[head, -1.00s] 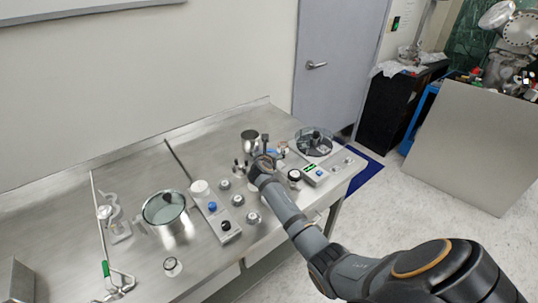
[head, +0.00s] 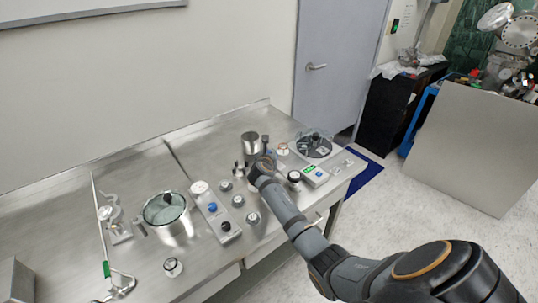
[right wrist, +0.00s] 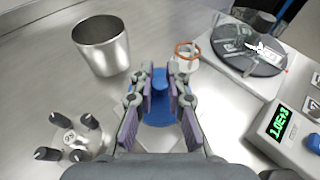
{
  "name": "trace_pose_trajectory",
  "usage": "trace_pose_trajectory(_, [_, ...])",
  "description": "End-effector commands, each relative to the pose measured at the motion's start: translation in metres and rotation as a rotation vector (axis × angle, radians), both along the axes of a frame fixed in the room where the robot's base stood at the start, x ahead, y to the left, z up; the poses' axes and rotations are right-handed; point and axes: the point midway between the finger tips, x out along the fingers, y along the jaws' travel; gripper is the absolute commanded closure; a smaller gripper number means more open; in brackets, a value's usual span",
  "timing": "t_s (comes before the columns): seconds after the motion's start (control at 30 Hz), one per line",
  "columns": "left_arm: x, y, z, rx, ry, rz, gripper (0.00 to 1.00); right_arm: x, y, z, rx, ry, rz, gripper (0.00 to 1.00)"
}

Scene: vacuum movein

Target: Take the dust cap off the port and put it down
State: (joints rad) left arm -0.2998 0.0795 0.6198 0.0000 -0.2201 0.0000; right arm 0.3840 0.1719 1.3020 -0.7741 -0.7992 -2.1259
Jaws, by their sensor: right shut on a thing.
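The blue dust cap (right wrist: 188,125) shows in the right wrist view, between and just below my right fingers. My right gripper (right wrist: 168,78) is shut on it, with a finger pad on each side of its raised middle. A pale rim shows beside the blue, but I cannot tell whether the cap is still seated on the port, which is mostly hidden. In the head view my right gripper (head: 261,164) is low over the far right part of the bench, and the cap is hidden behind it. My left gripper is not in view.
A steel cup (right wrist: 102,48) stands left of the fingers, and a fitting with black knobs (right wrist: 72,138) is nearer. A small copper-rimmed part (right wrist: 187,52), a dark disc under clear cover (right wrist: 247,50) and a green-display gauge (right wrist: 283,125) are to the right.

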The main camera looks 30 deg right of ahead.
Motion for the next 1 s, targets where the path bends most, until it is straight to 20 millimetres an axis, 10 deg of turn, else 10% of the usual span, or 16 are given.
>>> trace_pose_trajectory(0.3, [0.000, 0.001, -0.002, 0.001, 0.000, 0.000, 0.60, -0.001, 0.000, 0.032, 0.002, 0.001, -0.001, 1.00])
trace_pose_trajectory(0.53, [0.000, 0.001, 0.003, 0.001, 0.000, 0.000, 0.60, -0.046, 0.028, 0.092, 0.004, -0.001, 0.001, 1.00])
trace_pose_trajectory(1.0, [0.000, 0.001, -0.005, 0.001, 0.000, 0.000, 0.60, -0.119, 0.073, 0.127, 0.002, 0.003, -0.001, 1.00])
